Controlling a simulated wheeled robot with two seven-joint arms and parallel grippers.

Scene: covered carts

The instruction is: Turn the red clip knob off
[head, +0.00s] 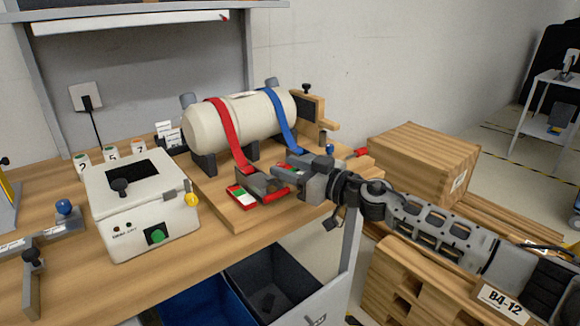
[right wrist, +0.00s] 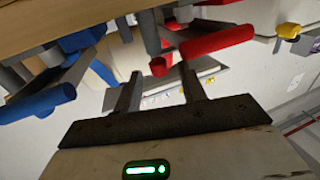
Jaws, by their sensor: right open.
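A cream cylinder (head: 215,130) lies on a wooden board with a red strap (head: 228,135) and a blue strap (head: 283,120) over it. The red clip knob (head: 275,194) is a red bar handle at the foot of the red strap. In the right wrist view the red clip knob (right wrist: 218,41) is just beyond my fingers, with a small red round part near the fingertips. My right gripper (head: 294,181) is open beside the clip; its fingers also show in the right wrist view (right wrist: 161,77). Contact with the knob cannot be told. My left gripper is out of view.
A red, white and green label (head: 241,197) lies beside the clip. A blue bar handle (right wrist: 38,102) is left in the wrist view. A white box (head: 140,195) with a green button stands left. A wooden crate (head: 425,160) is at right.

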